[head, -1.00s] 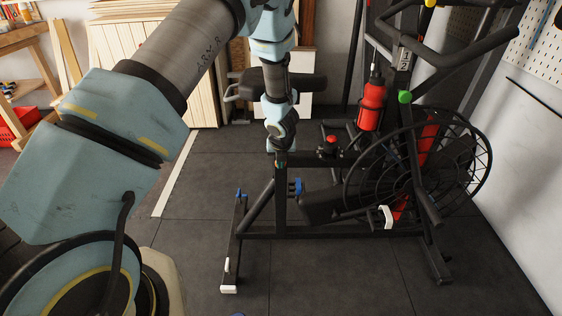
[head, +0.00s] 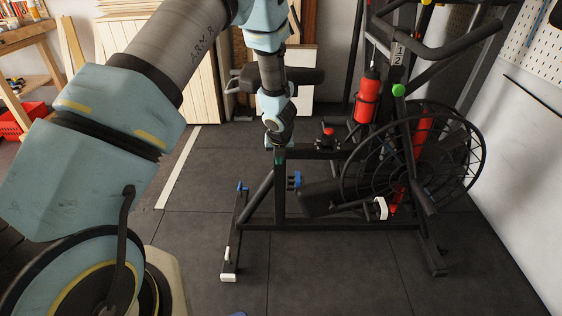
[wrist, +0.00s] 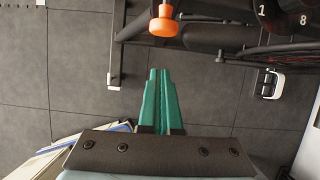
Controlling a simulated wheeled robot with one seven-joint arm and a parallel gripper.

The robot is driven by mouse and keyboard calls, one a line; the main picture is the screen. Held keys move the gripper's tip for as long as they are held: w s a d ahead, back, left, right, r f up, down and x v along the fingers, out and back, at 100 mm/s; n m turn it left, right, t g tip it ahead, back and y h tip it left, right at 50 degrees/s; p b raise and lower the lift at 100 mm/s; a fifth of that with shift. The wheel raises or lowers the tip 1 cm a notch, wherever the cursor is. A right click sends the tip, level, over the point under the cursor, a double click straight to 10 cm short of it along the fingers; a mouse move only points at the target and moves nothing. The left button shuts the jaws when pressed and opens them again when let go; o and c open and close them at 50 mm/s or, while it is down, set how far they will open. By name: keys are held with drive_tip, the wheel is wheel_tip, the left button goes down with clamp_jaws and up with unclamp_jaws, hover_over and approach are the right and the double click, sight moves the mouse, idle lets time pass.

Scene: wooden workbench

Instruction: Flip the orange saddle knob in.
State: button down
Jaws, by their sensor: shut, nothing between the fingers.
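The orange saddle knob (wrist: 164,22) shows at the top of the wrist view, with a round orange end on a short orange stem. It is mounted on the dark frame of an exercise bike. My gripper (wrist: 159,72) is shut and empty, its green fingers together. Its tips lie just below the knob in that picture, apart from it. In the head view my gripper (head: 280,147) is at the top of the bike's rear upright (head: 280,185). I cannot make out the orange knob there; my gripper may hide it.
The black saddle (head: 305,76) is behind my wrist. A red knob (head: 328,132), a large flywheel (head: 450,155) and a red bottle (head: 367,100) are to the right. A blue knob (head: 297,180) is beside the upright. Dark floor (head: 330,270) in front is clear.

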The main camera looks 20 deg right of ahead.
drive_tip(key=p+v, duration=0.2)
drive_tip(key=v, duration=0.6)
drive_tip(key=shift+s+r, duration=0.15)
drive_tip(key=shift+r, duration=0.05)
drive_tip(key=shift+a, duration=0.1)
drive_tip(key=w+a+r+m+h+p, duration=0.1)
drive_tip(key=a+r+m+p, duration=0.2)
drive_tip(key=a+r+m, duration=1.15)
drive_tip(key=s+a+r+m+g+y+p, duration=0.1)
drive_tip(key=s+a+r+m, duration=0.1)
drive_tip(key=a+m, duration=0.4)
drive_tip(key=s+a+r+m+p, duration=0.1)
drive_tip(key=s+a+r+m, duration=0.2)
drive_tip(key=s+a+m, duration=0.2)
drive_tip(key=s+a+r+m+g+y+p, duration=0.1)
drive_tip(key=s+a+r+m, duration=0.2)
drive_tip(key=a+m, duration=0.3)
drive_tip(key=s+a, duration=0.1)
drive_tip(key=a, duration=0.2)
drive_tip(key=shift+a+m+g+y, duration=0.3)
drive_tip(key=shift+m, duration=0.05)
drive_tip(key=shift+s, duration=0.1)
